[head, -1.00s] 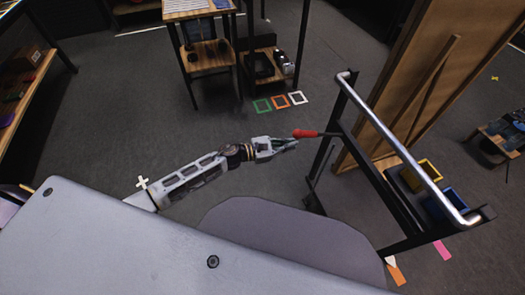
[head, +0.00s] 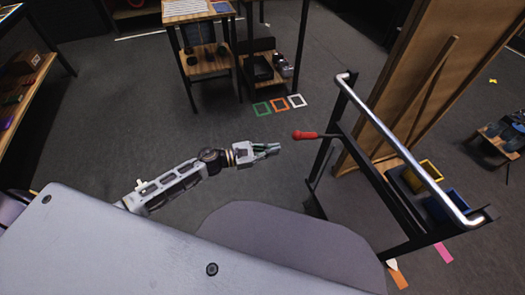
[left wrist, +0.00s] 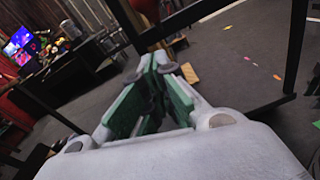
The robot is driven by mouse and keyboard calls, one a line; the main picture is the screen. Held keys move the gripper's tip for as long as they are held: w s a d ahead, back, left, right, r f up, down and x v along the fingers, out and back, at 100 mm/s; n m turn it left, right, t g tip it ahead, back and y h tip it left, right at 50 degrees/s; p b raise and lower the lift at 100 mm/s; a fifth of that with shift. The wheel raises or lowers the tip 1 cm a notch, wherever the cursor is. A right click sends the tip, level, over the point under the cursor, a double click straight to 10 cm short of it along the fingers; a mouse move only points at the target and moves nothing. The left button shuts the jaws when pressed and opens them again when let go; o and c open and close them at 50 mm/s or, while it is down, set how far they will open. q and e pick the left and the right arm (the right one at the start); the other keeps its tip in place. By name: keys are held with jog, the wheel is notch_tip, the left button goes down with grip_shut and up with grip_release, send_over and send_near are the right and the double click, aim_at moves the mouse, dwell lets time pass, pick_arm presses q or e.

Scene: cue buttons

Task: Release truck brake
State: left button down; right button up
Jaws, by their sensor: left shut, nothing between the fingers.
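The truck's brake lever has a red handle (head: 304,135) that sticks out to the left from the truck's black frame (head: 348,140) in the head view. A silver push bar (head: 400,150) runs along the top of that frame. My left gripper (head: 277,149) is shut and empty, just left of and below the red handle in the picture, with a gap between them. In the left wrist view its green-padded fingers (left wrist: 158,62) point forward, and a blurred reddish shape lies just beyond the tips. My right gripper is not in view.
A yellow bin (head: 428,172) and a blue bin (head: 458,200) sit on the truck. A wooden panel (head: 420,80) stands behind it. A shelf unit (head: 208,58) stands at the back, with coloured floor squares (head: 280,104) before it. The floor around my left gripper is clear.

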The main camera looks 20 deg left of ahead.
pick_arm(q)
jog(key=shift+v, duration=1.9)
jog(key=shift+r, duration=0.1)
